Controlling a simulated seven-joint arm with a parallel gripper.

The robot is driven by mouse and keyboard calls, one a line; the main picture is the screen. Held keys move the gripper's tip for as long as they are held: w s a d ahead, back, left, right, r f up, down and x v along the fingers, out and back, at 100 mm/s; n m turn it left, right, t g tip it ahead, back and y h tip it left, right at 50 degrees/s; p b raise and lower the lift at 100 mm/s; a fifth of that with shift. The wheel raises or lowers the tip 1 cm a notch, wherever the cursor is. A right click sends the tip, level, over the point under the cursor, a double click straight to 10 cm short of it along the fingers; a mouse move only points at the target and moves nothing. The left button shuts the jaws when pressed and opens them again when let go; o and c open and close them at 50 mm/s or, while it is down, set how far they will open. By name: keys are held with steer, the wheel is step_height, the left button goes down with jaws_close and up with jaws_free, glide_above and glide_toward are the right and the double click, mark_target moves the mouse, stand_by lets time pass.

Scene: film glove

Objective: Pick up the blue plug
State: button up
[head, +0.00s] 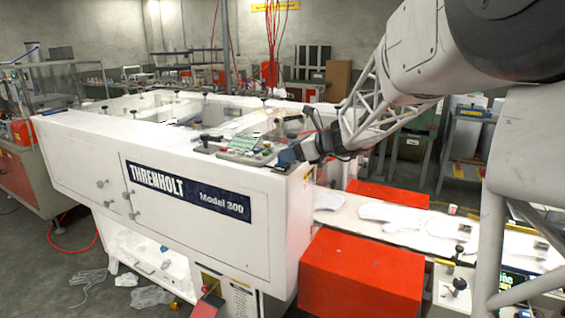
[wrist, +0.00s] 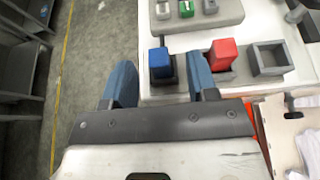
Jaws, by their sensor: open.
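The blue plug (wrist: 161,62) stands upright in a dark square socket (wrist: 161,80) at the edge of the white machine top. My gripper (wrist: 158,66) is open, with one blue-grey finger left of the plug and the other right of it. The plug shows between the fingers, and a gap is visible on each side. I cannot tell how far the fingertips are above it. In the head view my gripper (head: 296,154) is at the machine's right corner, and the plug cannot be clearly told from the fingers there.
A red plug (wrist: 223,52) in its own socket stands close beside the right finger. An empty grey socket (wrist: 270,70) is further right. A grey panel (wrist: 226,13) with small switches lies beyond. A conveyor with white gloves (head: 390,214) and red boxes (head: 362,272) are to the right.

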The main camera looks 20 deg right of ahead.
steer(key=shift+w+a, duration=0.1)
steer(key=shift+x, duration=2.5)
steer(key=shift+f, duration=0.1)
steer(key=shift+c, duration=0.3)
jaws_close()
